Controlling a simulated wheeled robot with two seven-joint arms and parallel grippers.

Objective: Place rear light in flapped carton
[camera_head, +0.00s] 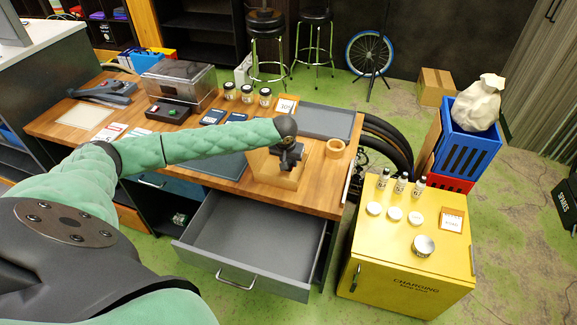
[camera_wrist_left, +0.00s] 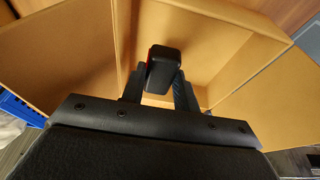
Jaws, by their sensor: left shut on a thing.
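The flapped carton (camera_head: 268,174) stands open on the wooden bench near its right front corner. In the left wrist view its tan walls and spread flaps (camera_wrist_left: 232,62) surround the view ahead of the fingers. My left gripper (camera_head: 291,160) is above the carton's opening, pointing down. In the left wrist view the left gripper (camera_wrist_left: 160,92) is shut on the rear light (camera_wrist_left: 163,68), a small black block with a red edge on its left. The light is held over or inside the carton; I cannot tell how deep. My right gripper is not in view.
An open grey drawer (camera_head: 255,237) juts out below the bench front. A yellow cabinet (camera_head: 385,270) with bottles and tins stands at the right.

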